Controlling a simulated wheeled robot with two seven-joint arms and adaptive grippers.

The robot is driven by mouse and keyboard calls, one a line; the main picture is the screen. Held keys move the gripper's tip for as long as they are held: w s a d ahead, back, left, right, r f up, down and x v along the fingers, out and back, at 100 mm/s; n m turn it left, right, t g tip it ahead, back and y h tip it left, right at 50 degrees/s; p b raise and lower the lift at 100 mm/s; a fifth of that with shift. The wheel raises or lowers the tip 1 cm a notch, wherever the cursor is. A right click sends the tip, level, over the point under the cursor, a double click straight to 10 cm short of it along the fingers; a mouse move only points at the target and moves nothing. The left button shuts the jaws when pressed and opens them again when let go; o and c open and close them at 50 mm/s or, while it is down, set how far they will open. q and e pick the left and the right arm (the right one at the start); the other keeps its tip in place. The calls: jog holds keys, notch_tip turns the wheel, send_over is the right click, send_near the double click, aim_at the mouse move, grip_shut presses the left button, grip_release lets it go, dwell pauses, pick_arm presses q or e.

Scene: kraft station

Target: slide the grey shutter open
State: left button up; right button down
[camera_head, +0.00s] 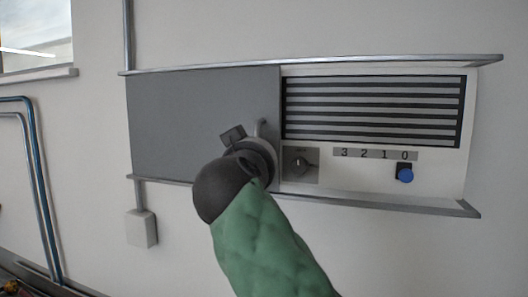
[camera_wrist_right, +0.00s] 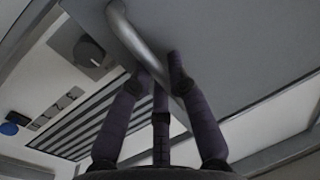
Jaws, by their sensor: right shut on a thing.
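The grey shutter (camera_head: 195,110) is a flat panel between two rails and covers the left part of the wall unit. Its bar handle (camera_head: 262,127) stands near its right edge, and the handle also shows as a curved metal bar in the wrist view (camera_wrist_right: 136,40). My right gripper (camera_head: 256,146) is at the handle, mostly hidden by its own wrist in the head view. In the wrist view its fingers (camera_wrist_right: 162,80) are shut around the handle bar. My left gripper is not in view.
The upper rail (camera_head: 390,60) and lower rail (camera_head: 390,202) bound the unit. To the right of the shutter are a slatted vent (camera_head: 372,108), a grey dial (camera_head: 299,164), a number strip and a blue button (camera_head: 405,174). A small white box (camera_head: 141,228) hangs below left.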

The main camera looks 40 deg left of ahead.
jog(key=c, duration=1.1)
grip_release()
jog(key=shift+c, duration=0.2)
jog(key=shift+s, duration=0.1)
jog(key=v, duration=1.1)
jog(key=shift+s+d, duration=0.2)
jog(key=shift+s, duration=0.1)
jog(key=shift+w, duration=0.1)
